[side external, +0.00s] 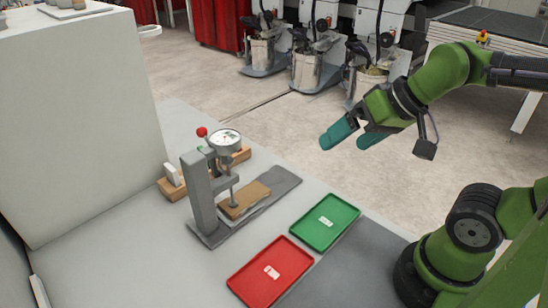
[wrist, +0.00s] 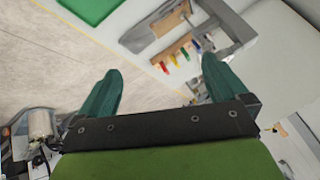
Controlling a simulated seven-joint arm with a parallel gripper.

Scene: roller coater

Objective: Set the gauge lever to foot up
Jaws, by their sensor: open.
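The dial gauge (side external: 224,141) stands on a grey stand (side external: 201,199) at the table's middle left in the side view. Its lever has a red ball knob (side external: 202,132) beside the dial, up at the left. The gauge's foot (side external: 233,202) is down at a tan piece (side external: 245,199) on the stand's base; whether they touch is hard to tell. My gripper (side external: 347,138) is open and empty, high up to the right of the gauge and well apart from it. In the wrist view my two teal fingers (wrist: 160,90) are spread, with part of the stand (wrist: 228,22) beyond them.
A green tray (side external: 325,222) and a red tray (side external: 270,272), each with a white label, lie on the table in front of the gauge. A wooden rack (side external: 172,188) sits behind the stand. A large pale block (side external: 75,110) rises at the left. Air between my gripper and the gauge is clear.

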